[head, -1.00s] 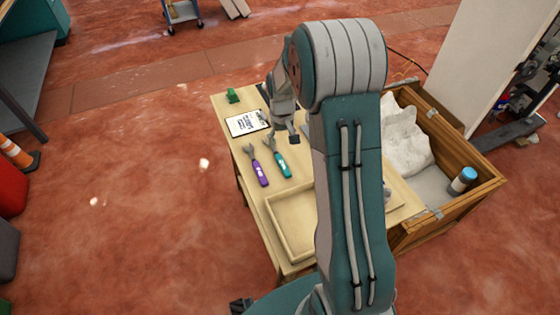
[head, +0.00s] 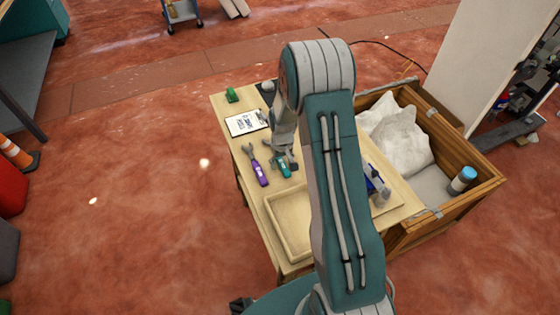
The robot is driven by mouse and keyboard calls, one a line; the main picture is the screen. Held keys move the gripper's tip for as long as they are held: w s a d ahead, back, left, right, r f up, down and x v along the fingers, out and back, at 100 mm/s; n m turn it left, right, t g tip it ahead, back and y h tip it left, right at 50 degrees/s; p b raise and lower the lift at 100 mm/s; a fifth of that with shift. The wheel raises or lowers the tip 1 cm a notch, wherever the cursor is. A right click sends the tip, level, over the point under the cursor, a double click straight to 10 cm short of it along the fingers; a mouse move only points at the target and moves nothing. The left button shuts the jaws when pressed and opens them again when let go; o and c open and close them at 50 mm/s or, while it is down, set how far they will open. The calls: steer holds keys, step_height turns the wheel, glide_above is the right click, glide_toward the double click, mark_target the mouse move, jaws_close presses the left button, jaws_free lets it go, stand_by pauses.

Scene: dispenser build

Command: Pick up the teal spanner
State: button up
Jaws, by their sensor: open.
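The teal spanner (head: 284,170) lies on the light wooden table (head: 236,176), just right of a purple spanner (head: 259,173). My gripper (head: 287,160) is open, over the teal spanner's middle, and hides part of it. I cannot tell whether the fingers touch it or stay above it. The teal spanner's jaw end shows in part beside the gripper.
A shallow wooden tray (head: 272,213) sits at the table's near side. A clipboard (head: 244,123) and a green object (head: 232,95) lie farther back. A wooden crate (head: 470,199) with white sacks (head: 405,135) and a blue-capped bottle (head: 463,181) stands at the right.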

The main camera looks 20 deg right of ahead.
steer(key=shift+c, duration=0.3)
jaws_close()
steer(key=shift+r, duration=0.1)
steer(key=shift+r, duration=0.25)
step_height(320, 180, up, 3)
steer(key=shift+f, duration=0.2)
steer(key=s+d+r, duration=0.3)
steer(key=s+r, duration=0.6)
steer(key=s, duration=0.4)
steer(key=shift+s+d+r, duration=0.25)
steer(key=shift+s+r, duration=0.05)
steer(key=shift+r, duration=0.1)
